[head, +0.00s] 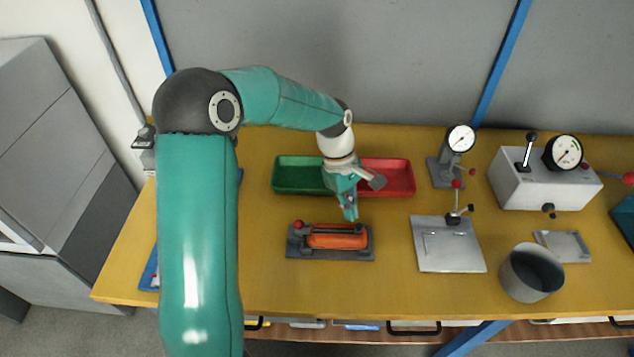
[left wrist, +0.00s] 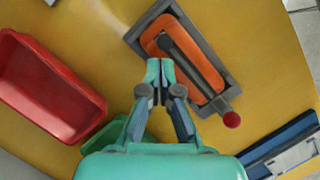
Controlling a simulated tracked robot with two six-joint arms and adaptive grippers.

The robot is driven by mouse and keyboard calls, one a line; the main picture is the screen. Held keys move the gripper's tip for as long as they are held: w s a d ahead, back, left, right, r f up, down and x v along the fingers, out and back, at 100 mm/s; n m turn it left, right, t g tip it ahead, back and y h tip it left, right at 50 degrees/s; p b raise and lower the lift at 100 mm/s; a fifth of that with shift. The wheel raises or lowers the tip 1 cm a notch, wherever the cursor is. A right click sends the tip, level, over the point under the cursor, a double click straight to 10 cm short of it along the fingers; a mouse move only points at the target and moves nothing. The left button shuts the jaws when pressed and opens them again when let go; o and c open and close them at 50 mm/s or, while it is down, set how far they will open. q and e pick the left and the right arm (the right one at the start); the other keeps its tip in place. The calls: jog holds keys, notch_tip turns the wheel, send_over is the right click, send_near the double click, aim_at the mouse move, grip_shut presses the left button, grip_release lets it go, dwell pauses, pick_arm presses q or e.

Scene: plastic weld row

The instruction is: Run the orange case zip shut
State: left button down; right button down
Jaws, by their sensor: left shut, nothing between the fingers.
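The orange case (head: 337,241) lies in a dark grey holder (head: 300,252) on the yellow bench, and it also shows in the left wrist view (left wrist: 207,72). A dark bar (left wrist: 189,65) runs lengthwise along the case, with a red ball (left wrist: 231,119) at one end of the holder; the ball is at the left in the head view (head: 298,224). I cannot make out the zip's teeth or slider. My left gripper (head: 350,216) is shut and empty, its tips (left wrist: 160,70) close to the case's long far side. Contact cannot be told. My right gripper is out of view.
A green tray (head: 290,176) and a red tray (head: 400,178) stand behind the holder, under my left forearm and hand. To the right are a metal plate fixture (head: 448,250), a dial gauge stand (head: 450,165), a grey cup (head: 531,273) and a white box (head: 540,188). The bench in front is clear.

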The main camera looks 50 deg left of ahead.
pick_arm(q)
jog(key=a+f+v, duration=0.1)
jog(key=a+v, duration=0.1)
jog(key=v, duration=0.9)
jog(key=shift+a+r+p, duration=0.3)
jog(key=shift+a, duration=0.15)
